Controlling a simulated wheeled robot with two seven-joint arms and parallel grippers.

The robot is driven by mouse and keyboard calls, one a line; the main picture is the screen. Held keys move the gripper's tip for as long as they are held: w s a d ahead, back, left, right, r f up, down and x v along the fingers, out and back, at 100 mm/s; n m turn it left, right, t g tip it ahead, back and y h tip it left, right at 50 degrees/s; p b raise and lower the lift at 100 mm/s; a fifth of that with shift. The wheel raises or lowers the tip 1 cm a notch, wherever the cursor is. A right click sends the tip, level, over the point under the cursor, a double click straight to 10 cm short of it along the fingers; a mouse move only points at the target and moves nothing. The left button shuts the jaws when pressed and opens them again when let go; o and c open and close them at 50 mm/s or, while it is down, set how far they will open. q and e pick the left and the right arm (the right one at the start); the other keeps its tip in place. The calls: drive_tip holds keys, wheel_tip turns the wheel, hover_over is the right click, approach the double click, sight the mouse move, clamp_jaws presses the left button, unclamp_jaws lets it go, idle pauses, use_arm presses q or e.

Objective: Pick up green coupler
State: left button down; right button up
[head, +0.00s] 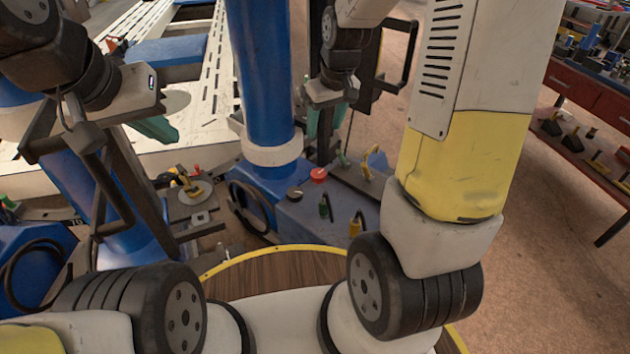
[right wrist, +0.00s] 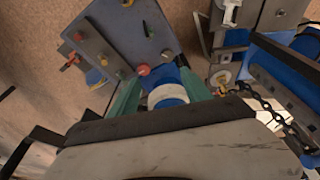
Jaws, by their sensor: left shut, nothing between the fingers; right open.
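A small dark green piece (head: 324,207), which looks like the green coupler, stands on top of the blue base block (head: 292,222), near its front edge. My right gripper (head: 326,122) hangs above the back of that block, beside the blue post, with teal fingers apart and empty. In the right wrist view, its fingers (right wrist: 160,86) frame the post's white collar beyond them. My left gripper (head: 160,131) is shut and empty, at the upper left, well away from the green piece.
The blue post (head: 262,75) with a white collar rises by the block. A red knob (head: 318,175), a yellow hook (head: 375,161) and a yellow-black piece (head: 356,223) are on the block. A black cable coil (head: 250,205) hangs at its side. A red workbench (head: 590,95) stands far right.

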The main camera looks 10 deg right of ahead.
drive_tip(key=n+g, duration=0.2)
hover_over(323, 201)
drive_tip(key=w, duration=0.1)
wheel_tip(323, 201, down, 15)
drive_tip(key=shift+n+g+h, duration=0.4)
drive_tip(key=shift+n+h, duration=0.1)
drive_tip(key=shift+n, duration=0.2)
wheel_tip(323, 201, down, 18)
drive_tip(key=shift+d+f, duration=0.15)
drive_tip(key=shift+f, duration=0.1)
clamp_jaws()
